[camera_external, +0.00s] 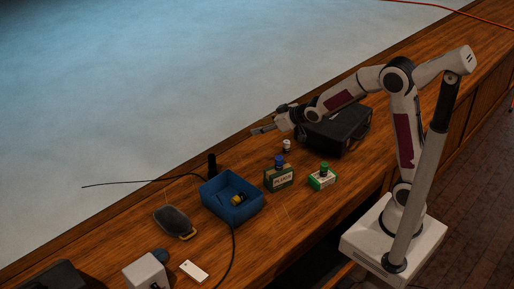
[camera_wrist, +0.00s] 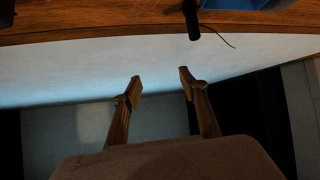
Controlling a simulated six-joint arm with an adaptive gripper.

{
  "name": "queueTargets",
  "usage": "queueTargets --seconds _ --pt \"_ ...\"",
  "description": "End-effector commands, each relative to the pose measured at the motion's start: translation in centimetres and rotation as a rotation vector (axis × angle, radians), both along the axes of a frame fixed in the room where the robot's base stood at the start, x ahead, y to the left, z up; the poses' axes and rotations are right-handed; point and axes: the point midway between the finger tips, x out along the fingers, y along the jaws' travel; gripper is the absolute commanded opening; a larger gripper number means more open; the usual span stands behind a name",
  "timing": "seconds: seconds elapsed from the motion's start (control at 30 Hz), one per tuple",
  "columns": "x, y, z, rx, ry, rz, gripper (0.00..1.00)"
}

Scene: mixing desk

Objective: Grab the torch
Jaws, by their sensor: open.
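A small yellow and black thing (camera_external: 238,199) lies inside the blue bin (camera_external: 215,208) in the external view. It may be the torch, but it is too small to be sure. A dark upright cylinder (camera_external: 212,165) stands just behind the bin, and it also shows at the top of the wrist view (camera_wrist: 192,20). My gripper (camera_external: 260,130) is open and empty, raised near the desk's far edge, above and to the right of the bin in the picture. In the wrist view its two fingers (camera_wrist: 160,75) are apart with nothing between them.
A black case (camera_external: 338,128) stands under my forearm. A blue-capped box (camera_external: 279,178), a green-topped box (camera_external: 322,178) and a small white bottle (camera_external: 287,146) stand between case and bin. A dark oval item (camera_external: 172,220) and white blocks (camera_external: 146,272) lie left. A thin cable runs leftward.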

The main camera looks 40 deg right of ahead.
Motion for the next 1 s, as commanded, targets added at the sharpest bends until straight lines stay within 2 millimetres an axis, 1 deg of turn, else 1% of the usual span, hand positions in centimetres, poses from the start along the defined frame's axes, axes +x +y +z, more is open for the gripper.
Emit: queueTargets --seconds 0.03,0.2,0.5,0.7,0.8,1.0 --pt "0.7 0.6 -0.8 0.003 -0.007 0.011 0.43" --pt "3.0 2.7 -2.9 0.021 -0.047 0.049 0.43" --pt "6.1 6.5 -7.0 0.062 -0.115 0.117 0.43" --pt "7.4 9.0 -9.9 0.095 -0.157 0.162 0.43" --pt "7.8 10.0 -11.0 0.108 -0.172 0.178 0.43" --pt "8.1 11.0 -12.2 0.126 -0.192 0.197 0.43"
